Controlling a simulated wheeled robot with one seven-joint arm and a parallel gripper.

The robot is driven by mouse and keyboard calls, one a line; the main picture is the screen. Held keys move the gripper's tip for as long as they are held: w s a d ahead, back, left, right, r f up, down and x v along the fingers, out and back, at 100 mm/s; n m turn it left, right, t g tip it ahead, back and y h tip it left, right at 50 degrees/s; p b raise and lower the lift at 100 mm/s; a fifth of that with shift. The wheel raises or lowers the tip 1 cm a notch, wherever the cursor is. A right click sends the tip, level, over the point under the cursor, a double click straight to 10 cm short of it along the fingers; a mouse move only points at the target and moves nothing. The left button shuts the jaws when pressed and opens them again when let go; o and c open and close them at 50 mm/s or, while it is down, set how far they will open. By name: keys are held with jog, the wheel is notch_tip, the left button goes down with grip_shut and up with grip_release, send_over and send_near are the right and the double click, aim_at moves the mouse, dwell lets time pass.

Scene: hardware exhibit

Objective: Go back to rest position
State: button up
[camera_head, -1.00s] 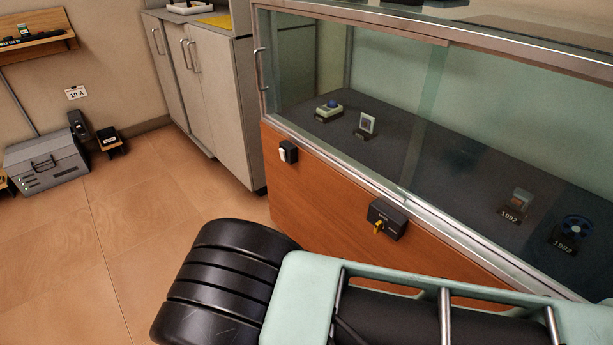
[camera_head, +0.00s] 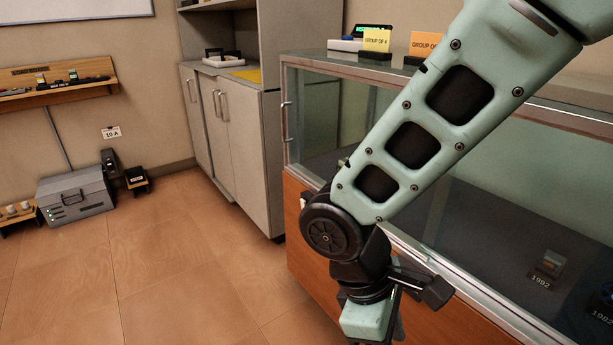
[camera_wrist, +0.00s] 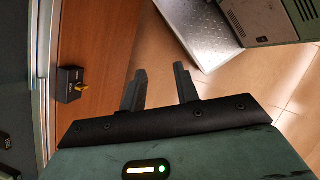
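My gripper (camera_wrist: 160,86) shows in the wrist view with its two dark fingers apart. Only floor shows between them, so it is open and empty. In the head view my green arm crosses the right half, bent at a black joint, with its lower end hanging in front of the display case (camera_head: 440,262). The fingertips are not clear there. In the wrist view a black lock box (camera_wrist: 70,85) with a yellow key sits on the wooden front panel (camera_wrist: 95,45), left of the fingers and apart from them. My arm hides that box in the head view.
The glass case holds small exhibits, one on a 1992 stand (camera_head: 546,268). The tiled floor (camera_head: 170,260) at left is open.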

jog(key=s+d+r+m+t+y, duration=0.25)
jog(key=s+r+m+y, duration=0.25)
jog(key=r, duration=0.3)
notch_tip(320, 180, up, 18)
jog(key=p, duration=1.9)
jog(key=shift+d, duration=0.15)
jog(key=shift+g, duration=0.25)
